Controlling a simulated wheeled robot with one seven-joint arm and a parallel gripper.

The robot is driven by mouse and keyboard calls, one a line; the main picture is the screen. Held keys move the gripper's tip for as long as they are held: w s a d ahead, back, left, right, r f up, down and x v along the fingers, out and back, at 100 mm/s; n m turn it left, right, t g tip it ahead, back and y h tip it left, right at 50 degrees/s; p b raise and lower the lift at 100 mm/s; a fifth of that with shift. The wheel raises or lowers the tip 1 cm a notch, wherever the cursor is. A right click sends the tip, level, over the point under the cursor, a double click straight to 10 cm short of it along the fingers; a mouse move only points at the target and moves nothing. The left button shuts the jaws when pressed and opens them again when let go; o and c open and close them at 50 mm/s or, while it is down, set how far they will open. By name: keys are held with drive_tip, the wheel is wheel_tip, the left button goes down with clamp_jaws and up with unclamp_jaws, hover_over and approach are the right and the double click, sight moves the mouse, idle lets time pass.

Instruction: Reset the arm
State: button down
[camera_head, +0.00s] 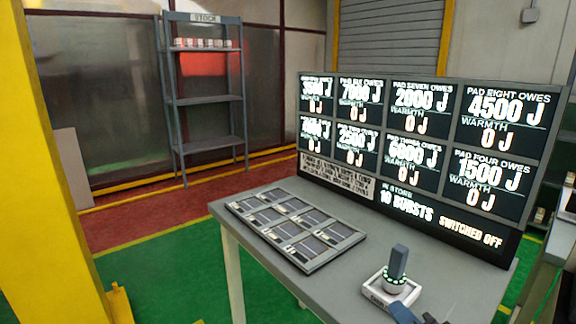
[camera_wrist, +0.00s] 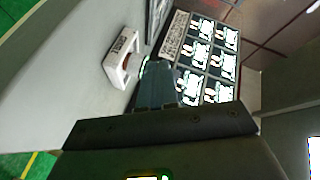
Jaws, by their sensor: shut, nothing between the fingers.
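My gripper (camera_head: 424,318) shows only as dark tips at the bottom edge of the head view, just right of and in front of a white-based holder (camera_head: 388,298). A grey upright tool (camera_head: 398,262) with a ring of green lights stands in that holder. In the wrist view my gripper (camera_wrist: 165,88) is shut and empty, its grey fingers pointing away toward the tool. The white holder (camera_wrist: 118,62) shows just left of the fingers there. The rest of my arm is out of the head view.
The grey table (camera_head: 232,212) carries a tray of square pads (camera_head: 352,240) at left. A large display board (camera_head: 505,248) stands along the back, reading "10 bursts" and "switched off". A yellow post (camera_head: 50,170) and a stock shelf (camera_head: 208,99) stand farther left. Green floor is clear left of the table.

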drive_tip(key=s+a+f+n+h, duration=0.1)
drive_tip(key=s+a+f+h, duration=0.15)
drive_tip(key=s, duration=0.75)
drive_tip(key=s+a+f+n+h, duration=0.1)
drive_tip(key=s+a+f, duration=0.15)
drive_tip(key=s, duration=0.85)
drive_tip(key=s+d+r+n, duration=0.2)
drive_tip(key=s+n, duration=0.1)
drive_tip(key=s, duration=0.3)
drive_tip(key=s+d+r+n, duration=0.2)
drive_tip(key=s+n, duration=0.1)
drive_tip(key=s, duration=0.3)
drive_tip(key=s+d+r+n+y, duration=0.1)
drive_tip(key=s+d+n, duration=0.1)
drive_tip(key=s, duration=0.5)
drive_tip(key=shift+d+r+n+g, duration=0.3)
drive_tip(key=shift+r+n, duration=0.1)
drive_tip(key=shift+n, duration=0.1)
